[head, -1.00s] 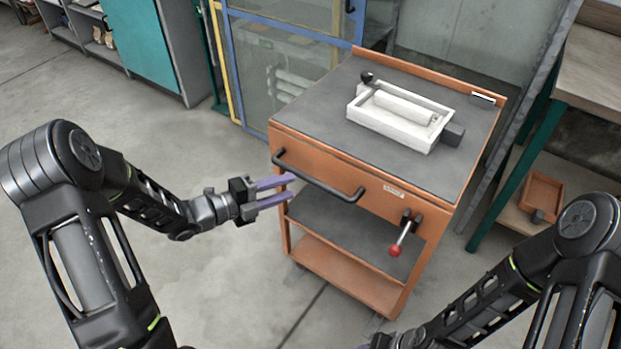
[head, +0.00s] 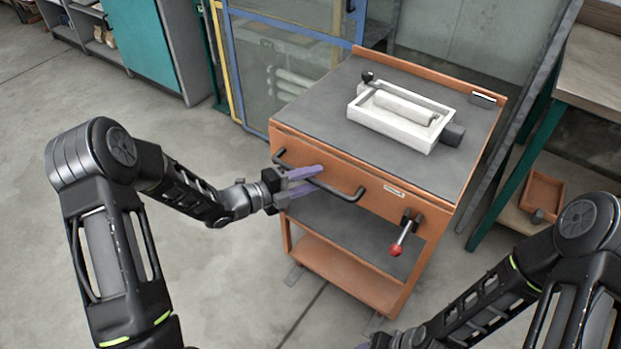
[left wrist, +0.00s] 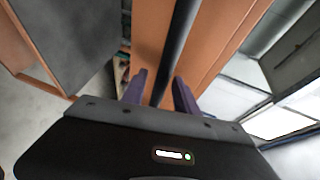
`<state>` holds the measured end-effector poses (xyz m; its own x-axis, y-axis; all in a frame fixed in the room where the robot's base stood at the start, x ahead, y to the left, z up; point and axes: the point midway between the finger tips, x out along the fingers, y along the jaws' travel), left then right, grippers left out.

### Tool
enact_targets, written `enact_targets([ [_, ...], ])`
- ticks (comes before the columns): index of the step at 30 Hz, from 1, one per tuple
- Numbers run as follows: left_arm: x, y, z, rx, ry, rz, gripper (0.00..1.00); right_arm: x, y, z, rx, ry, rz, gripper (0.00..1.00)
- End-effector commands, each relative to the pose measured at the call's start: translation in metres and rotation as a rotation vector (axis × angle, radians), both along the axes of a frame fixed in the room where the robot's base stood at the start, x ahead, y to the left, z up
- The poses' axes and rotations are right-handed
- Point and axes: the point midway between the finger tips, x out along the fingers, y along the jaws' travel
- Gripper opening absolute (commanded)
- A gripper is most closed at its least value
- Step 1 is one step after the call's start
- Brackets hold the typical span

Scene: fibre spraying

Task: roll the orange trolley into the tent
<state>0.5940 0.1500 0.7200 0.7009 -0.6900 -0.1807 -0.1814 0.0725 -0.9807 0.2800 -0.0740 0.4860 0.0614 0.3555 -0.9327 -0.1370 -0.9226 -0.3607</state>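The orange trolley (head: 345,170) stands upright on the floor, with a dark top and a black bar handle (head: 350,195) across its front. My left gripper (head: 305,180) is at the left part of this handle. In the left wrist view the handle bar (left wrist: 168,70) runs between the open purple fingers (left wrist: 160,92), with a gap visible beside it. My right gripper (head: 375,344) is at the bottom edge, mostly cut off, low and apart from the trolley. I cannot clearly identify the tent; a blue and yellow framed enclosure (head: 275,70) with see-through panels stands behind the trolley.
A white tray with a roller (head: 400,108) rests on the trolley top. A red-knobbed lever (head: 397,250) sticks out of the front. A green-legged bench (head: 510,160) is close on the right; a teal cabinet (head: 137,40) is far left. The floor on the left is clear.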

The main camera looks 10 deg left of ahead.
Motion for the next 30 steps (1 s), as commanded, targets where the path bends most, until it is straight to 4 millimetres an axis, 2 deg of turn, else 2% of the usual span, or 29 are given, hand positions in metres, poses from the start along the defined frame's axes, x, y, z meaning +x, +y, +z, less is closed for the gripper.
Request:
enact_targets([
  [2, -0.0001, 0.0001, 0.0001, 0.0, 0.0, 0.0, 0.28, 0.0, 0.0, 0.0, 0.0, 0.0, 0.0, 0.51],
  [12, -0.0003, 0.0001, 0.0001, 0.0, 0.0, 0.0, 0.0, 0.0, 0.0, 0.0, 0.0, 0.0, 0.0, 0.51],
  [30, -0.0004, 0.0002, -0.0002, 0.0, 0.001, 0.0, 0.0, 0.0, 0.0, 0.0, 0.0, 0.0, 0.0, 0.51],
])
